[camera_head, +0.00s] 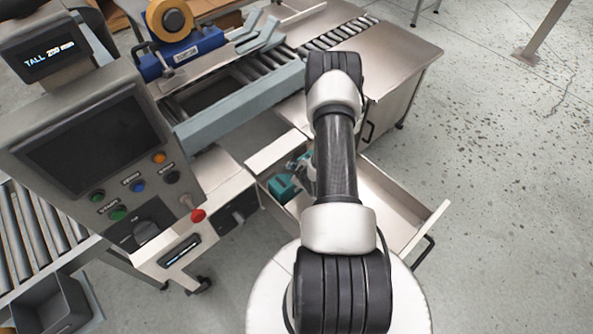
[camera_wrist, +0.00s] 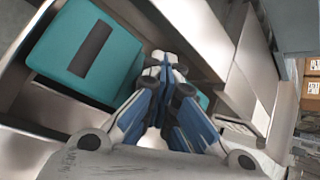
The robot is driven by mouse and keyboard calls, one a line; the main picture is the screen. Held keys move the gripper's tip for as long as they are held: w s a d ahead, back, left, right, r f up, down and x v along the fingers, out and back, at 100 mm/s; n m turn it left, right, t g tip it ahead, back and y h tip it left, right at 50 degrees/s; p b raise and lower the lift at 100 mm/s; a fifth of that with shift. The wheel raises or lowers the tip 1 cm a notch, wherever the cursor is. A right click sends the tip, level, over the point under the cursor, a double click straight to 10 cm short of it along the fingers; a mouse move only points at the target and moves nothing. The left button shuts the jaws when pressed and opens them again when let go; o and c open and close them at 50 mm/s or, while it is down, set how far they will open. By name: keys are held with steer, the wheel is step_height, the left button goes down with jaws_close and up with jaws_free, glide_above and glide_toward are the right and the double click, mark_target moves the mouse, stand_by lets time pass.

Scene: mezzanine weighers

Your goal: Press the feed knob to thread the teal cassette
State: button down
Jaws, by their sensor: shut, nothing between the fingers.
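The teal cassette (camera_head: 283,188) lies in an open drawer (camera_head: 395,207). In the wrist view the teal cassette (camera_wrist: 72,42) shows a teal face with a dark slot-like stripe at upper left. My gripper (camera_wrist: 163,62) is shut and empty, its blue and grey fingers just right of the cassette. I cannot tell whether they touch it. In the head view my gripper (camera_head: 303,166) is low in the drawer, partly hidden by my arm. A black knob (camera_head: 146,232) sits on the console; I cannot read whether it is the feed knob. More teal shows behind the fingers.
The console (camera_head: 80,190) has coloured buttons and a red mushroom button (camera_head: 198,215). A blue tape machine (camera_head: 185,54) stands over a roller conveyor (camera_head: 245,75). Drawer walls enclose my gripper closely. The speckled floor at right is mostly clear.

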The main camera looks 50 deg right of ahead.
steer(key=shift+r, duration=0.1)
stand_by(0.3)
steer(key=shift+r+p, duration=0.95)
steer(key=shift+r, duration=0.15)
step_height(320, 180, up, 5)
steer(key=p, duration=0.3)
steer(key=shift+p, duration=0.35)
